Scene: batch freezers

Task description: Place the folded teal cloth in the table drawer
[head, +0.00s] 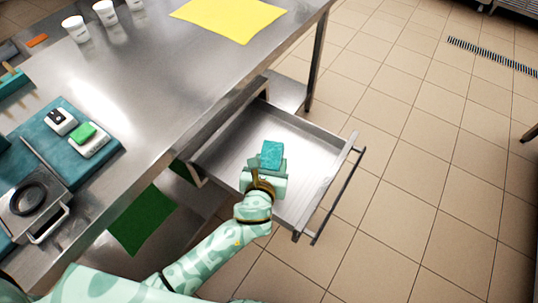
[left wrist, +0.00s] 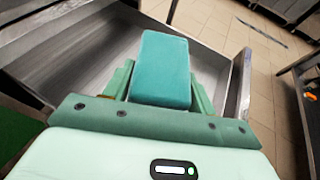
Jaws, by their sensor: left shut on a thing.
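The folded teal cloth (head: 272,154) is a small thick block. It also fills the middle of the left wrist view (left wrist: 161,70), between the fingers. My left gripper (head: 267,168) is shut on the cloth and holds it over the pulled-out table drawer (head: 225,152). The drawer is an open, shallow metal box with a bar handle; its visible floor is bare. In the left wrist view the drawer (left wrist: 95,62) lies beyond and around the cloth. I cannot tell whether the cloth touches the drawer floor. My right gripper is not in view.
The steel table (head: 140,80) carries a yellow sheet (head: 230,15), white cups (head: 76,29), a teal mat (head: 62,150) with small items, and a metal device (head: 35,205). A green sheet (head: 142,219) lies below the table.

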